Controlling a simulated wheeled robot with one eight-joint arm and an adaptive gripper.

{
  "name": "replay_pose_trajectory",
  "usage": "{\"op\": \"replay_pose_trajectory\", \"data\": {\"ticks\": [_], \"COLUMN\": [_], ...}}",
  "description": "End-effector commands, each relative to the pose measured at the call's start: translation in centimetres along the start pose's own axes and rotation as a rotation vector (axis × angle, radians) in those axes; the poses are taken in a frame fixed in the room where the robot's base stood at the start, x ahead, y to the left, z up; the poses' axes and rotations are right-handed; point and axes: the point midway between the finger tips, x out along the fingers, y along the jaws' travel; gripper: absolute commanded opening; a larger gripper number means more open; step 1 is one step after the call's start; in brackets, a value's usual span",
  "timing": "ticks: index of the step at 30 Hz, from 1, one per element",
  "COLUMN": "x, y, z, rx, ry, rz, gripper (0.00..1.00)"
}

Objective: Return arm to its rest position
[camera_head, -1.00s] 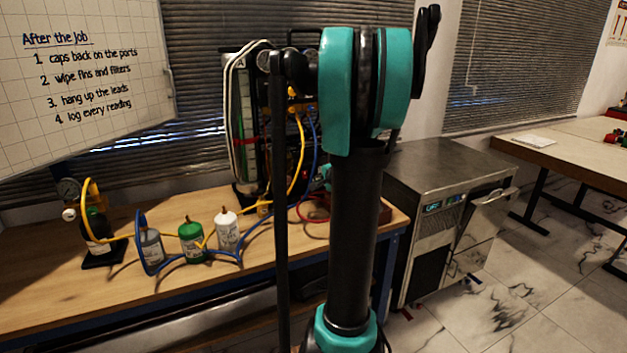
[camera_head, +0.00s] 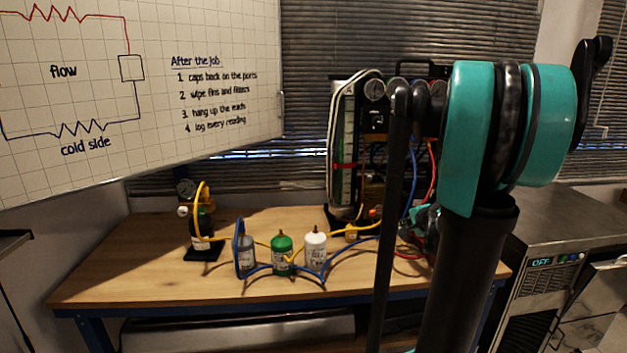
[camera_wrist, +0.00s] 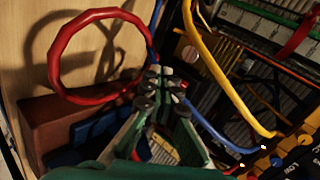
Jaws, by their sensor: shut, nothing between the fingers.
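My gripper (camera_wrist: 160,74) is shut and empty in the wrist view, its fingertips together. In that view a red hose loop (camera_wrist: 53,66) lies to its left, and a yellow hose (camera_wrist: 216,66) and a blue hose (camera_wrist: 218,132) pass to its right. In the head view my arm (camera_head: 478,140) stands large at the right. It partly hides the rig with gauges (camera_head: 373,89) and hoses at the back of the wooden workbench (camera_head: 130,265). The gripper end shows only in part behind my arm, low in front of the rig.
Several bottles, including a green one (camera_head: 282,256) and a white one (camera_head: 315,258), stand on the bench among yellow and blue hoses. A steel machine (camera_head: 560,225) with an "OFF" display stands at right. A reddish-brown box (camera_wrist: 60,125) lies close left of my gripper.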

Motion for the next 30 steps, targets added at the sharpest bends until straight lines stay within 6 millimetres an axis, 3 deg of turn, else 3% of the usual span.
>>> {"op": "replay_pose_trajectory", "data": {"ticks": [1, 6, 9, 12, 15, 19, 30], "x": [-0.5, -3.5, -6.0, -8.4, -10.3, -11.7, -12.0], "y": [1.0, 7.0, 11.5, 15.7, 18.8, 21.1, 21.6], "z": [3.2, 12.9, 17.2, 19.8, 21.1, 21.6, 21.6], "rx": [-0.094, -0.508, -0.765, -0.989, -1.154, -1.275, -1.306], "ry": [-0.037, -0.177, -0.261, -0.332, -0.384, -0.42, -0.429], "rz": [0.037, 0.194, 0.281, 0.355, 0.41, 0.451, 0.464], "gripper": [0.0, 0.0, 0.0, 0.0, 0.0, 0.0, 0.0]}}
